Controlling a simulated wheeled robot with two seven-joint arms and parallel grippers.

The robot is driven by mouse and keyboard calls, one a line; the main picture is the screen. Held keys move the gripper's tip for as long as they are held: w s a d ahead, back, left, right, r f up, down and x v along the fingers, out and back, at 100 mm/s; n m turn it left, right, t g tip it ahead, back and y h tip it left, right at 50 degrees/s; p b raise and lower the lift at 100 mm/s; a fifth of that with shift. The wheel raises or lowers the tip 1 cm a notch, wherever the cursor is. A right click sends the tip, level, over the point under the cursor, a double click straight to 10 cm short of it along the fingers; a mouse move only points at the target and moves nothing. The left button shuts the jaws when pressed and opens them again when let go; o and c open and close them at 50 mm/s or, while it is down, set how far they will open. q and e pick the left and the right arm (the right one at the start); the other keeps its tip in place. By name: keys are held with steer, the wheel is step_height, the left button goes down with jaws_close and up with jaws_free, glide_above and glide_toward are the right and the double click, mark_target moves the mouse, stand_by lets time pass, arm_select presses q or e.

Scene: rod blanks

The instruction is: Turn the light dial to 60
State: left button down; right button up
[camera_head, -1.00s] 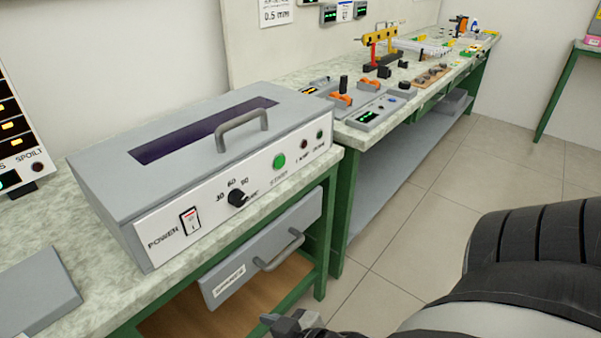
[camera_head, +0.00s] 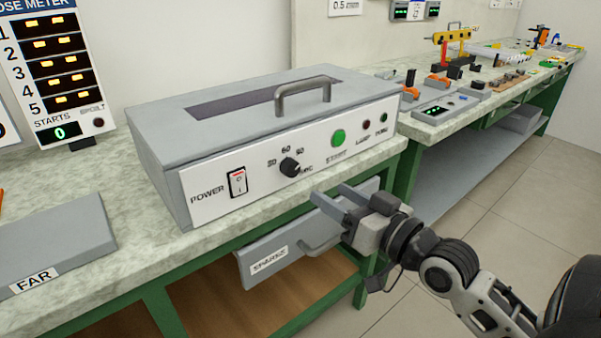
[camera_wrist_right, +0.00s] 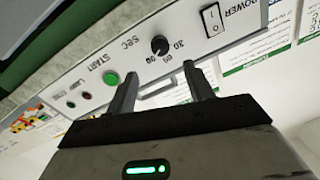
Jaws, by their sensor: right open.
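The light dial (camera_head: 290,167) is a small black knob on the white front panel of a grey lidded box (camera_head: 160,150). Marks 30, 60 and 90 sit around its upper side, with a "sec" label beside it. I cannot tell clearly which mark it points at. My right gripper (camera_head: 329,196) is open and empty, in front of the panel, below and right of the dial. In the right wrist view the dial (camera_wrist_right: 159,45) lies beyond and between the two spread fingers (camera_wrist_right: 163,84), apart from them. My left gripper is not in view.
The panel also has a power rocker switch (camera_head: 237,182), a green start button (camera_head: 338,137) and two small lamps. A drawer (camera_head: 270,262) with a handle hangs under the bench, close to my right gripper. A dose meter (camera_head: 60,75) stands behind left.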

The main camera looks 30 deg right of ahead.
mark_target(294, 171)
steer(key=w, duration=0.3)
steer(key=w+a, duration=0.1)
steer(key=w, duration=0.5)
steer(key=shift+w+a, duration=0.15)
steer(key=c, duration=1)
